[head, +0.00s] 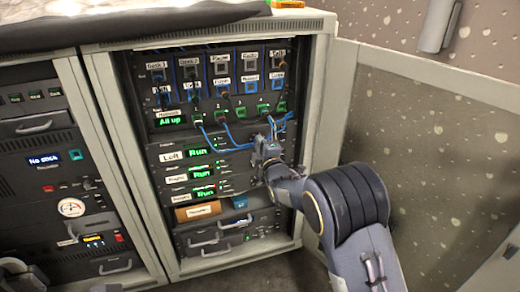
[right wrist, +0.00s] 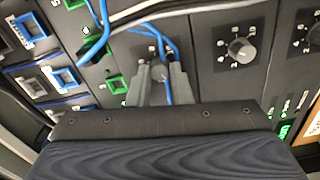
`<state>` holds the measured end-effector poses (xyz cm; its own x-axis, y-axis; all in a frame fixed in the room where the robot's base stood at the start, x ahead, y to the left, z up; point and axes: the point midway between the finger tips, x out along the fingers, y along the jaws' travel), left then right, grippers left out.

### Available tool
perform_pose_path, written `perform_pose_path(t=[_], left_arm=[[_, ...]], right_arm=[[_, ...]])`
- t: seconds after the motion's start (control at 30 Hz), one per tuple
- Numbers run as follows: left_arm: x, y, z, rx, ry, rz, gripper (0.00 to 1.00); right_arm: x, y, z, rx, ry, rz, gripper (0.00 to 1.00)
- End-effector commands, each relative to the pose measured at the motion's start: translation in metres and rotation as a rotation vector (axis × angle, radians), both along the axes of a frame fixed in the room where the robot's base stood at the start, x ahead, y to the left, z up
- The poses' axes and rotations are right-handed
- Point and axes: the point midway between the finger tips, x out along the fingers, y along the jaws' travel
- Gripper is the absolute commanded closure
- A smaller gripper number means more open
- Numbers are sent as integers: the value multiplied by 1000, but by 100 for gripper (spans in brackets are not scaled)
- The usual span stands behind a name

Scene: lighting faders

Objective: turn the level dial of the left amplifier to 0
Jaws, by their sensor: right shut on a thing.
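The left amplifier (head: 171,155) is the upper of several similar units in the open rack, with a label that reads like "Left" and a green "Run" display. My right gripper (head: 263,145) reaches the right end of this unit. In the right wrist view, my right gripper (right wrist: 158,78) is shut on a round grey dial (right wrist: 158,71), apparently the level dial of the left amplifier. The fingers hide most of it, so its pointer and setting cannot be read. A blue cable hangs across the dial, close to the fingers.
Two similar dials, one (right wrist: 240,50) bare beside my fingers, belong to the units below. Blue and white cables (head: 238,142) hang from green sockets above. The open rack door (head: 420,150) stands to the right. Another rack (head: 60,170) stands left.

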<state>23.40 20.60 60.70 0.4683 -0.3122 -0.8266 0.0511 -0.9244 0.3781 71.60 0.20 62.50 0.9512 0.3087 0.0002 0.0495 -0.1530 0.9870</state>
Motion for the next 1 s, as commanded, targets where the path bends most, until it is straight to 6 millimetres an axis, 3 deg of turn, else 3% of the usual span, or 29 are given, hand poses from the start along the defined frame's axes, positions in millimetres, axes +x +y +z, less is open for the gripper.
perform_pose_path(t=[0.33, 0.9, 0.93, 1.0], left_arm=[[0, 0, -9, 0, 0, 0, 64], [0, 0, -10, 0, 0, 0, 64], [0, 0, -10, 0, 0, 0, 64], [0, 0, -10, 0, 0, 0, 64]], right_arm=[[0, 1, -1, -143, -46, 1, 100], [0, 0, -1, -171, -54, 0, 100], [0, 0, -1, -171, -54, 0, 79], [0, 0, -1, -170, -54, 0, 70]])
